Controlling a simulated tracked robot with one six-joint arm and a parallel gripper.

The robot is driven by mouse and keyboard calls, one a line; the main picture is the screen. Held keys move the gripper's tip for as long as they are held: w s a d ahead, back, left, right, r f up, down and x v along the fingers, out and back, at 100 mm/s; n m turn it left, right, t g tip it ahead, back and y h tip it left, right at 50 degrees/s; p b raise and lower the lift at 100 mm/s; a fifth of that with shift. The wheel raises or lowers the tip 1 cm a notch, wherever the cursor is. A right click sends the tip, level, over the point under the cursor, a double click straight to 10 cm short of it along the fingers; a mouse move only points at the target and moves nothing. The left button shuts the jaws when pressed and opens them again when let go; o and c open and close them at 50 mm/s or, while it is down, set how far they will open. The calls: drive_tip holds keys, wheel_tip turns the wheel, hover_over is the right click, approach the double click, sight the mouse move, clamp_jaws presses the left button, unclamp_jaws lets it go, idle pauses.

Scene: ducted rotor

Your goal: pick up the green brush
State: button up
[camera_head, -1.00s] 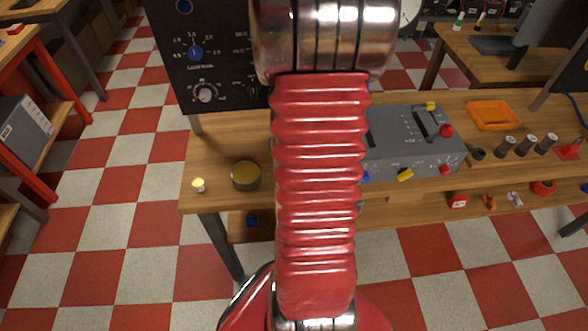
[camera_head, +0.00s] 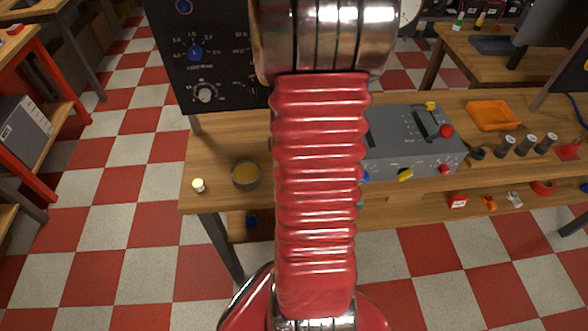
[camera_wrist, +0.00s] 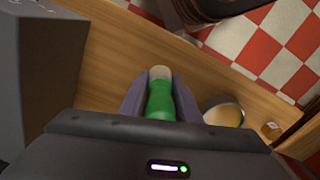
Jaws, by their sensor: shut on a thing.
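The green brush (camera_wrist: 160,100) shows in the wrist view, with a green body and a pale rounded end pointing away from the camera. My gripper (camera_wrist: 160,80) is shut on it, one dark finger against each side. The wooden bench top shows behind the brush; I cannot tell whether the brush still touches it. In the head view my red arm hides the gripper and the brush.
A round tin with yellowish contents (camera_head: 246,175) and a small pale-topped piece (camera_head: 199,185) stand near the bench's left front. A grey control box (camera_head: 410,145) stands right of my arm, and an orange tray (camera_head: 493,115) farther right. A black panel (camera_head: 205,60) rises behind.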

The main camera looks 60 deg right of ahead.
drive_tip(key=shift+r, duration=0.1)
drive_tip(key=shift+c, duration=0.3)
wheel_tip(320, 180, up, 10)
drive_tip(key=shift+f, duration=0.1)
idle(0.4)
drive_tip(key=shift+w, duration=0.15)
idle(0.3)
drive_tip(key=shift+w+a, duration=0.1)
drive_tip(key=shift+w, duration=0.2)
drive_tip(key=w+a+f+n, duration=0.1)
drive_tip(key=w+a+n, duration=0.1)
drive_tip(key=w+a, duration=0.9)
drive_tip(key=w+a+f+n, duration=0.1)
drive_tip(key=w+a+n, duration=0.2)
drive_tip(key=w+a, duration=0.85)
drive_tip(key=w+a+n, duration=0.1)
drive_tip(key=w+a, duration=0.5)
drive_tip(key=a, duration=0.2)
drive_tip(key=shift+w+a+f, duration=0.2)
drive_tip(key=shift+w+f, duration=0.05)
drive_tip(key=shift+f, duration=0.15)
